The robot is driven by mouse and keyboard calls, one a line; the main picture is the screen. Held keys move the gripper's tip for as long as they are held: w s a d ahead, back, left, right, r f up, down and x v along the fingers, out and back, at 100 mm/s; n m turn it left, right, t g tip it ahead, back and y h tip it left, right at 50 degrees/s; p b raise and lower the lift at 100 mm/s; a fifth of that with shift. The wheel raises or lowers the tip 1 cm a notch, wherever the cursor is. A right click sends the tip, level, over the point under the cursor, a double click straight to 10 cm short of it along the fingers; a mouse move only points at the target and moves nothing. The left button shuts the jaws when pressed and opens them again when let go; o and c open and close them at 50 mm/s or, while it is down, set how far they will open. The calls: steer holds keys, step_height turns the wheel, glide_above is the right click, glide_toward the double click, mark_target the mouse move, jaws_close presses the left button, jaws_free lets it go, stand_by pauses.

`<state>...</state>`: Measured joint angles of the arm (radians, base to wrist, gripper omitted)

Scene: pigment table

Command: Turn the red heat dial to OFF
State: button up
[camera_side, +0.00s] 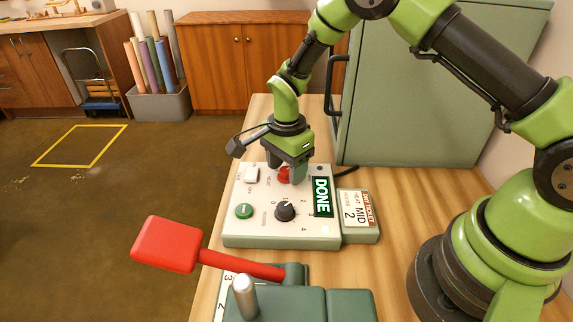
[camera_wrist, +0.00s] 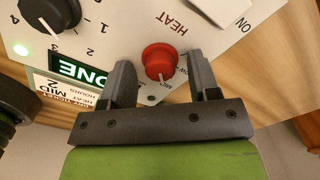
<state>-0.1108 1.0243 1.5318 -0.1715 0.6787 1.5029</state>
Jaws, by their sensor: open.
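The red heat dial (camera_side: 284,175) is a round knob on the far part of the white control panel (camera_side: 240,225). In the wrist view the red dial (camera_wrist: 159,58) carries a short white mark toward the bottom of the picture. HEAT is printed beside it; the other position labels are mostly hidden by my fingers. My gripper (camera_side: 291,168) is above the panel at the dial, pointing down. In the wrist view the open fingers of my gripper (camera_wrist: 160,66) stand on either side of the dial, with a small gap on each side.
A black numbered knob (camera_side: 285,210), a green button (camera_side: 244,211), a white switch (camera_side: 251,175) and a DONE sign (camera_side: 321,197) share the panel. A ticket (camera_side: 357,208) reads HEAT MID, 2. A red lever (camera_side: 240,262) lies in front; a green cabinet (camera_side: 430,90) stands behind.

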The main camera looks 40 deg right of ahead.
steer(key=c, duration=0.9)
steer(key=shift+c, duration=0.2)
steer(key=shift+n, duration=0.3)
steer(key=n, duration=0.8)
steer(key=shift+n, duration=0.4)
steer(key=n, duration=0.4)
steer(key=shift+d, duration=0.1)
steer(key=shift+n, duration=2.2)
